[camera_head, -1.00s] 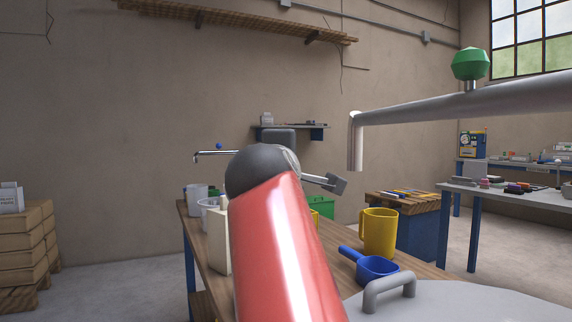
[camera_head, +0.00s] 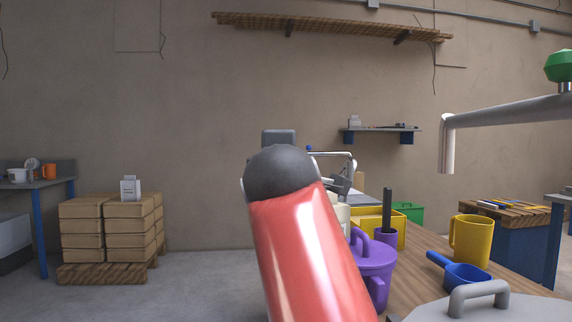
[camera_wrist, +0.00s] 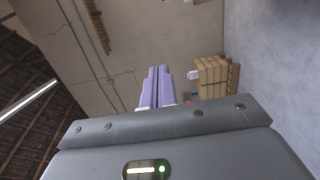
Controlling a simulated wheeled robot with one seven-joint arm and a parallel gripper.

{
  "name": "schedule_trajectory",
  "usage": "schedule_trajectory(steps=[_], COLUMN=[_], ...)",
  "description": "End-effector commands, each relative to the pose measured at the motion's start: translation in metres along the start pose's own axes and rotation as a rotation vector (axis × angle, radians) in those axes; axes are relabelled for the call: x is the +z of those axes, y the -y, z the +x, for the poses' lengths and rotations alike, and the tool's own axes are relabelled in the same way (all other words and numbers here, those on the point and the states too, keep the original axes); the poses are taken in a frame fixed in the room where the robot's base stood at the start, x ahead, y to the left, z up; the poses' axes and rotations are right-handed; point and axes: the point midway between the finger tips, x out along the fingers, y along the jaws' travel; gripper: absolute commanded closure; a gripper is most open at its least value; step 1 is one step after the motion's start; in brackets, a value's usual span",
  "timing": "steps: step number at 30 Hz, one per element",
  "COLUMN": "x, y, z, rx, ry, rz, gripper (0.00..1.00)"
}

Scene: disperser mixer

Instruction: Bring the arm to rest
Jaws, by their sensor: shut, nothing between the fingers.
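My gripper (camera_wrist: 157,88) shows in the wrist view with its two pale purple fingers together and nothing between them. It points out into the room, with wall beyond the fingertips. In the head view my red arm with its dark round joint fills the lower middle. It hides part of the workbench (camera_head: 420,270), and I cannot make out the fingers there.
The bench holds a purple lidded jug (camera_head: 373,270), a yellow bin (camera_head: 385,232), a yellow mug (camera_head: 472,242) and a blue scoop (camera_head: 465,275). A grey pipe (camera_head: 500,118) crosses at right. Stacked boxes (camera_head: 108,225) stand left, with clear floor between.

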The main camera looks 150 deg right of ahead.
Motion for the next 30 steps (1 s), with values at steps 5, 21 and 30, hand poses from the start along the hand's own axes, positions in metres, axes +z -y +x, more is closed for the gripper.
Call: schedule_trajectory(steps=[5, 21, 30], x=[-0.004, -0.107, -0.315], y=[0.000, -0.006, 0.001], z=[-0.001, -0.015, -0.115], rx=[0.001, -0.017, -0.166], ry=[-0.010, -0.224, -0.688], rz=[0.001, 0.089, 0.261], gripper=[1.00, 1.00, 1.00])
